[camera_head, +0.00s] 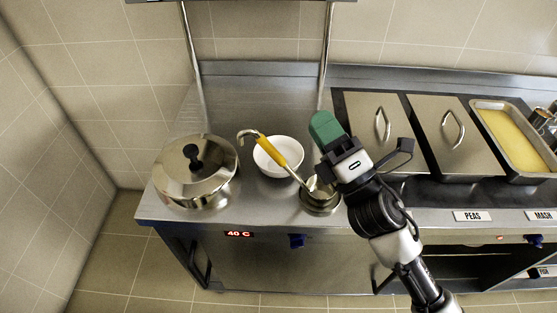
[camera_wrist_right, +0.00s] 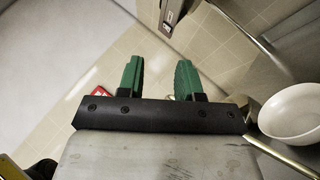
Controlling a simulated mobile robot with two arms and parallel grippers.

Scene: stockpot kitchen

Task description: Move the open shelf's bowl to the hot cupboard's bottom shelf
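A white bowl (camera_head: 278,156) stands upright on the steel worktop, between a lidded pot and a ladle pot. It also shows at the right edge of the right wrist view (camera_wrist_right: 292,112). My right gripper (camera_head: 325,128) is above the worktop, to the right of the bowl and apart from it. In the right wrist view its two green fingers (camera_wrist_right: 159,78) are spread with nothing between them. My left gripper is not in view. The hot cupboard (camera_head: 268,262) is under the worktop, with a red 40 C display; its bottom shelf cannot be made out clearly.
A lidded steel pot (camera_head: 196,178) stands left of the bowl. A yellow-handled ladle (camera_head: 280,152) leans across the bowl's front from a small steel pot (camera_head: 320,199). Lidded food pans (camera_head: 385,130) and a yellow-filled pan (camera_head: 512,138) lie to the right. Steel posts rise behind.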

